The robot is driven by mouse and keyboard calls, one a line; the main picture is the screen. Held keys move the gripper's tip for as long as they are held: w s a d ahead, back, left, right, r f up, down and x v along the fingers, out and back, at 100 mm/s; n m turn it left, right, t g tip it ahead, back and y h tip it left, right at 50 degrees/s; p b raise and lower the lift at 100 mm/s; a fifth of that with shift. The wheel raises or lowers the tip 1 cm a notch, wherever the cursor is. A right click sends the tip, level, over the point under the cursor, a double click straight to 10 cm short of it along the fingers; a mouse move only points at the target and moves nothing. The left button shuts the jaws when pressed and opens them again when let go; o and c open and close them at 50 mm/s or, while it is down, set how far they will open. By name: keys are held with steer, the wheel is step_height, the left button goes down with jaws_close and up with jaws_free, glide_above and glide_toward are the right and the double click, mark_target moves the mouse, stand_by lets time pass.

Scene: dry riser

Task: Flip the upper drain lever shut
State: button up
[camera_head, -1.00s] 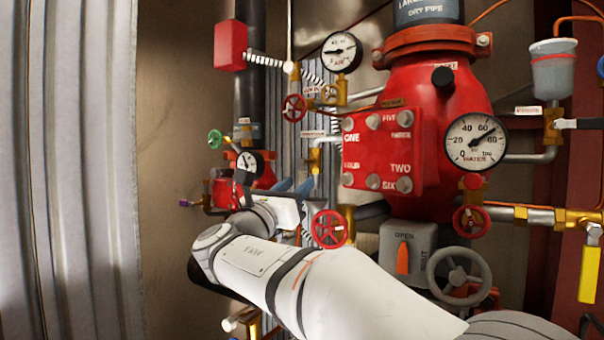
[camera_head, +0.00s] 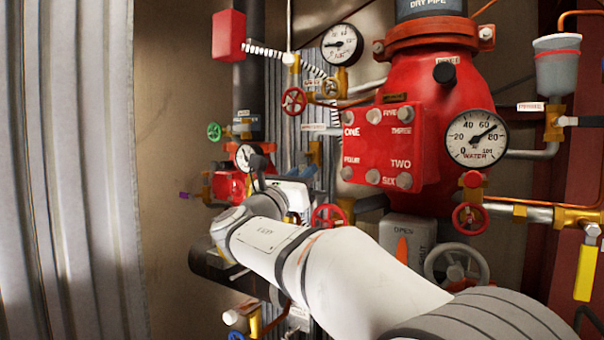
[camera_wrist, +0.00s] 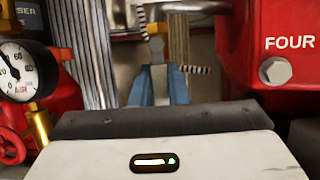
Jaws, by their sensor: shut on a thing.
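My gripper (camera_wrist: 158,90) shows as two blue fingers in the wrist view. They are shut on a narrow grey lever (camera_wrist: 158,73) with brass-coloured metal (camera_wrist: 156,44) just above it. The lever stands roughly upright between the fingers, below a horizontal grey pipe. I take it to be the upper drain lever; no label on it is readable. In the head view my gripper (camera_head: 314,158) is small and blue, left of the red valve body, partly hidden behind my wrist. The lever cannot be made out clearly there.
The red valve body (camera_head: 430,120) with its bolted cover stands close right of my gripper. A small red handwheel (camera_head: 329,217) is just below right. An air gauge (camera_wrist: 17,70) is at left in the wrist view. Corrugated grey sheeting (camera_head: 75,160) lines the left.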

steer(key=shift+m, duration=0.3)
jaws_close()
steer(key=shift+w+a+f+m+g+h+b, duration=0.15)
steer(key=shift+m+g+h+b, duration=0.2)
steer(key=shift+m, duration=0.2)
steer(key=shift+w+a+r+m+g+h+b, duration=0.15)
steer(key=shift+m+g+b, duration=0.1)
steer(key=shift+m+b, duration=0.25)
steer(key=shift+w+a+r+m+g+h+p, duration=0.35)
steer(key=shift+m+g, duration=0.9)
steer(key=shift+m, duration=2.05)
steer(key=shift+w+a+r+m+g+p, duration=0.3)
steer(key=shift+r+m+g+p, duration=0.8)
steer(key=shift+m, duration=2.15)
steer(key=shift+w+a+r+m+g+h+p, duration=0.15)
steer(key=shift+a+r+m+g+p, duration=0.3)
steer(key=shift+m+g, duration=1.95)
steer(key=shift+f+m+t, duration=0.1)
steer(key=shift+m+t, duration=0.85)
steer(key=shift+m, duration=0.05)
steer(key=o, duration=0.8)
jaws_free()
steer(key=shift+c, duration=0.2)
